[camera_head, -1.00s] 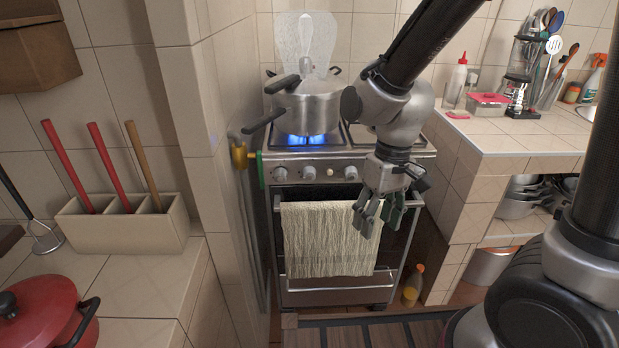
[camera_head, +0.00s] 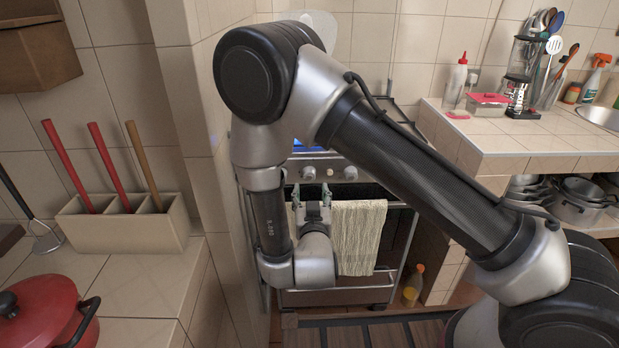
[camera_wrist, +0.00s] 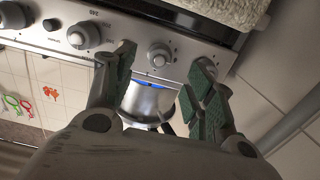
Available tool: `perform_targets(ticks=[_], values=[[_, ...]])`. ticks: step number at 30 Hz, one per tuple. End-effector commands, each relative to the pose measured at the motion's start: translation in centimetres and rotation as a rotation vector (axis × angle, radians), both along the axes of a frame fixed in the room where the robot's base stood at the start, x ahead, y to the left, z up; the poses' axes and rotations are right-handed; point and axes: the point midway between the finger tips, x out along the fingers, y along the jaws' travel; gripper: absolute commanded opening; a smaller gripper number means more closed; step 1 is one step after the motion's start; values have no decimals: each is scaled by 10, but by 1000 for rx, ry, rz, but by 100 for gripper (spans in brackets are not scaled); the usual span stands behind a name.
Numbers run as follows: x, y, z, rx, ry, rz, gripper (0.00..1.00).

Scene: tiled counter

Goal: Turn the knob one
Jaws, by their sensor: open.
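The stove's front panel carries silver round knobs; in the head view one knob (camera_head: 308,173) shows just above my gripper (camera_head: 312,200), with another knob (camera_head: 350,173) to its right. In the wrist view a knob (camera_wrist: 160,56) sits in the gap between the spread fingertips of my gripper (camera_wrist: 165,60). Whether the fingers touch it I cannot tell. A second knob (camera_wrist: 82,38) is left of the fingers, and a third knob (camera_wrist: 12,15) is at the left edge. My gripper is open and holds nothing. My arm hides the left of the panel in the head view.
A towel (camera_head: 358,240) hangs on the oven front, beside my gripper. A metal pot (camera_wrist: 150,102) stands over a blue flame, seen in the wrist view. A tiled counter (camera_head: 500,130) is on the right, and a tiled wall (camera_head: 215,150) stands close on the left.

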Motion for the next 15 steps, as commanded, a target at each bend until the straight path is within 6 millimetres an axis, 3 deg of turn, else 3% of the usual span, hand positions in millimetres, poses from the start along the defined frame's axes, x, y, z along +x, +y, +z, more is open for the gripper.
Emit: perform_targets(ticks=[5, 15], values=[[15, 0, 8, 6, -34, 1, 54], [68, 0, 8, 6, -31, 2, 54]])
